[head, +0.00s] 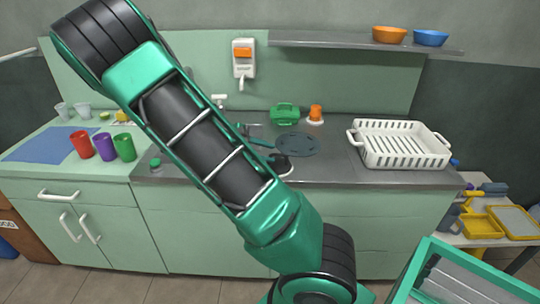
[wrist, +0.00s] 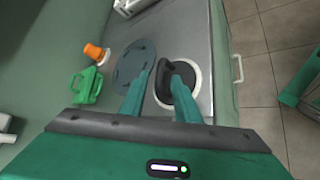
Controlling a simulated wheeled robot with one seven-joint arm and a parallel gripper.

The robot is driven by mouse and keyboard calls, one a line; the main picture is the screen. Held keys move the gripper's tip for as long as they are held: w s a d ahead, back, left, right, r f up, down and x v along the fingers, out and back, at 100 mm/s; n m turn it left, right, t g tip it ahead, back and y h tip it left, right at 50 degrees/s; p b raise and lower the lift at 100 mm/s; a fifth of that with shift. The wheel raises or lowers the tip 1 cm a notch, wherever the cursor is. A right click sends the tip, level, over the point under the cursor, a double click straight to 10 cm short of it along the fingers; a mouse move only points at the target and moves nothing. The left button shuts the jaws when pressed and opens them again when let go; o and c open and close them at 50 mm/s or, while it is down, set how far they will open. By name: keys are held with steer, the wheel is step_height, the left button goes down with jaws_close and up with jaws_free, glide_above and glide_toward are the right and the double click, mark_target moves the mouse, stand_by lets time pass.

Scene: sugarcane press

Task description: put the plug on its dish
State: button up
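The plug, a black round piece with a raised black part (wrist: 164,78), is at the white round dish (wrist: 196,92) near the counter's front edge. In the head view the plug (head: 282,163) shows dark above the dish's pale rim (head: 287,173). My gripper (wrist: 160,80) reaches down over it with its two teal fingers apart, one on either side of the raised black part. Contact between fingers and plug is not clear. The right finger hides part of the plug and dish. I cannot tell whether the plug rests fully on the dish.
A dark grey disc (head: 297,144) lies beside the dish. A green container (head: 285,114) and an orange piece on a white base (head: 315,113) stand behind. A white rack (head: 400,145) is at right. Red, purple and green cups (head: 104,147) stand at left.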

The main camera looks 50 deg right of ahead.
steer(key=v, duration=0.8)
steer(key=s+a+m+y, duration=0.1)
steer(key=s+m+y, duration=0.45)
steer(key=s, duration=0.45)
steer(key=s+a+r+m+t+y, duration=0.1)
steer(key=s+a+r+m+y, duration=0.1)
steer(key=s, duration=0.5)
steer(key=s+a+r+m+t+y, duration=0.2)
steer(key=s+a+m+y, duration=0.1)
steer(key=s+a, duration=0.4)
steer(key=shift+r+y, duration=0.4)
steer(key=shift+y, duration=0.15)
steer(key=shift+s+a, duration=0.1)
steer(key=shift+s, duration=0.05)
